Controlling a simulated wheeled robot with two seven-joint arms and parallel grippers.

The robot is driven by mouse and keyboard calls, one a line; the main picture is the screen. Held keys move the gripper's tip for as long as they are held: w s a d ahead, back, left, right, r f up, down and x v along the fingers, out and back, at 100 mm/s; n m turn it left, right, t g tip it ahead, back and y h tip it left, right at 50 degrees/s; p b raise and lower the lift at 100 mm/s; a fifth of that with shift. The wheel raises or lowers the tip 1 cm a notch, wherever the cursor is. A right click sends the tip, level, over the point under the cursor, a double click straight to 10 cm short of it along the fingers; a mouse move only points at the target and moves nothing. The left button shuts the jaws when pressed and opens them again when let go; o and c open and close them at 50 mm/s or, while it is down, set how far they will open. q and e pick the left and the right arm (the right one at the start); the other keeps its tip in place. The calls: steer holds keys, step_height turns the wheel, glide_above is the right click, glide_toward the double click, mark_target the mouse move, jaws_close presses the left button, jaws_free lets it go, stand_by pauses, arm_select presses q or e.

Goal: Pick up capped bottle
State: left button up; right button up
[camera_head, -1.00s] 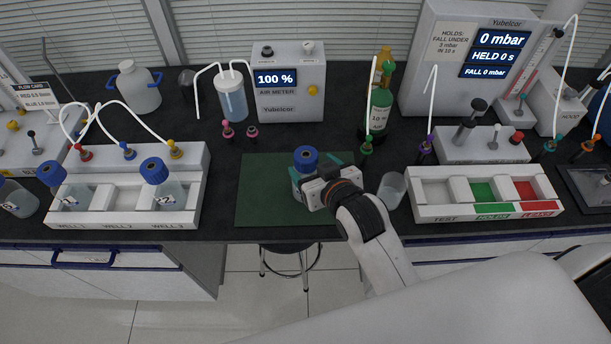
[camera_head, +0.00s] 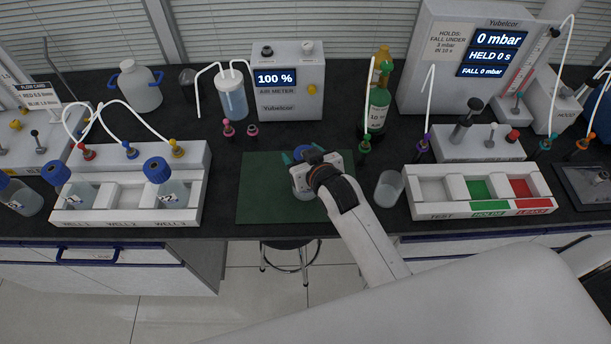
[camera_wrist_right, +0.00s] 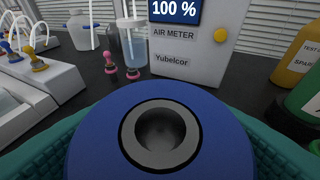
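The capped bottle, with clear body and blue cap (camera_head: 301,152), stands on the green mat (camera_head: 265,205) at the middle of the bench. In the right wrist view its blue cap (camera_wrist_right: 215,135) fills the lower middle, with a grey-ringed round opening on top. My right gripper (camera_head: 303,165) is at the bottle, covering much of it in the head view. Its teal fingers lie on both sides of the cap in the wrist view; the cap hides whether they touch the bottle. My left gripper is not in view.
An empty clear cup (camera_head: 389,188) stands close right of my right wrist. A well rack (camera_head: 125,215) with blue-capped bottles is at left, a test tray (camera_head: 480,207) at right.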

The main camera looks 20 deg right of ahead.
steer(key=shift+r, duration=0.1)
jaws_close()
